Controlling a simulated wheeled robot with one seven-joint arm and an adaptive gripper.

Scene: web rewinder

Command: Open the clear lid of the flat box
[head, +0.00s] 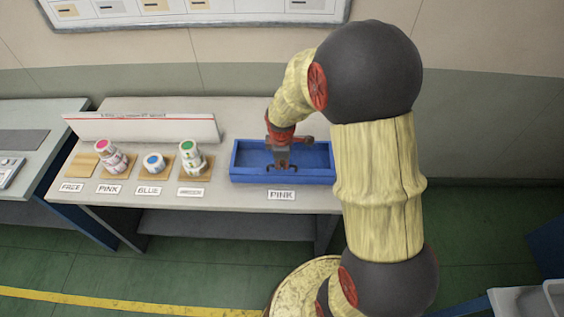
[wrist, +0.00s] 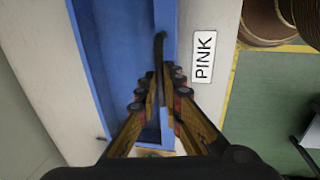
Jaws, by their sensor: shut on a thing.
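I cannot make out a clear lid surface in either view. My gripper (head: 282,168) reaches down at the front middle of the box. In the wrist view my gripper (wrist: 161,78) is shut on a thin dark strip (wrist: 159,45) at the box's front wall. The strip looks like a handle or lid edge; the fingers hide its lower part.
Pink-topped (head: 110,156), blue-topped (head: 154,162) and green-topped (head: 190,157) containers stand on wooden pads to the left of the box, with labels in front. A bare pad (head: 82,166) is at far left. A white strip (head: 145,127) stands behind them. Another table (head: 40,115) is at left.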

